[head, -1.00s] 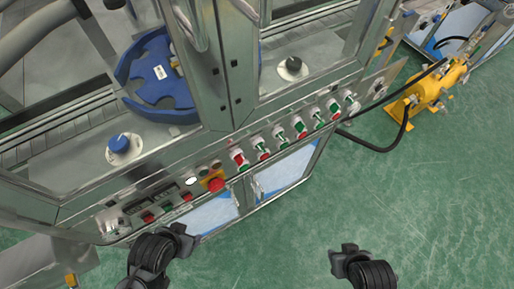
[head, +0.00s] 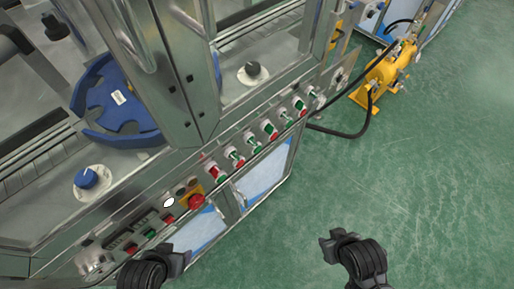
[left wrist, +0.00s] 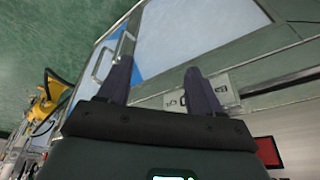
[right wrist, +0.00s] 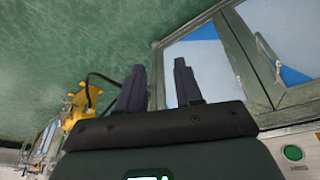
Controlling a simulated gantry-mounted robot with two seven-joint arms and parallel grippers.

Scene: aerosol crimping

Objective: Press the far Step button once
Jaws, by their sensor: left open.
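The machine's front panel carries a slanted row of red and green controls; the farthest ones (head: 300,105) are at the upper right in the head view. Nearer ones (head: 213,172) sit lower left. Labels are too small to read, so I cannot tell which is the far Step button. My left gripper (head: 183,262) is open and empty, in front of the panel's near end. My right gripper (head: 335,240) is over the green floor, apart from the panel, with its fingers apart and empty in the right wrist view (right wrist: 160,80).
A red mushroom button (head: 196,201) on a yellow plate sits mid-panel. Small red and green buttons (head: 149,235) are nearer. A blue star wheel (head: 115,100) is behind the metal frame. A yellow pump (head: 388,75) with a black hose stands at upper right. The floor (head: 420,190) is clear.

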